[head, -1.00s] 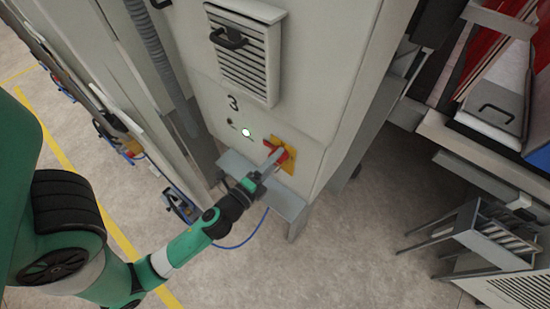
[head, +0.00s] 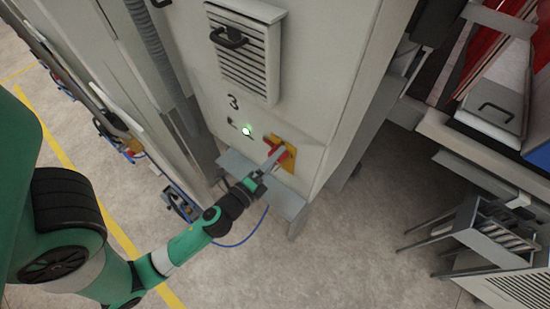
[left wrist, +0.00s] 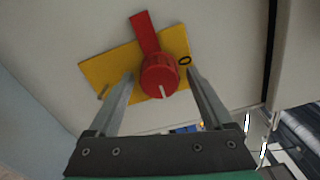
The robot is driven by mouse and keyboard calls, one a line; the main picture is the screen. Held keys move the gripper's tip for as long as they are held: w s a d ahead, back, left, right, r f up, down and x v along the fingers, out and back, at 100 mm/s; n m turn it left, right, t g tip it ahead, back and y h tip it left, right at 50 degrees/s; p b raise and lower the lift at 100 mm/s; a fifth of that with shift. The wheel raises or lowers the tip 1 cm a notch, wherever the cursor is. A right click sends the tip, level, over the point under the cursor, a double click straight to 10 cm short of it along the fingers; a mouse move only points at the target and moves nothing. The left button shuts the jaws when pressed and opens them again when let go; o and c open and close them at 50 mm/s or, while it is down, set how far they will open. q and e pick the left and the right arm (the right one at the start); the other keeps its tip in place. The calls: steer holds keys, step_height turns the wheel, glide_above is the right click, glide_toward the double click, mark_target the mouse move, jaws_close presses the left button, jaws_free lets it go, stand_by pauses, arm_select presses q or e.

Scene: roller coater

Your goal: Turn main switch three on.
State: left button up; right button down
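Main switch three is a red rotary knob (left wrist: 160,75) on a yellow plate (left wrist: 100,70), low on the grey cabinet panel marked 3. The yellow plate also shows in the head view (head: 292,160). In the left wrist view its red handle points up and slightly left. My left gripper (head: 273,160) is at the switch. Its two fingers stand apart on either side of the knob, with visible gaps, so it looks open. A small lamp (head: 246,131) above the switch glows green. In the head view, the fingers partly hide the knob. My right gripper is not in view.
A grey ledge (head: 235,165) juts out below the switch. A vented panel with a black handle (head: 228,38) is higher up the cabinet. A metal rack (head: 480,232) stands at right. The floor (head: 360,240) between is clear.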

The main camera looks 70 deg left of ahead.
arm_select(q)
steer(key=b+v, duration=0.7)
steer(key=v, duration=0.4)
steer(key=shift+s+d, duration=0.15)
steer(key=shift+s, duration=0.1)
stand_by(0.6)
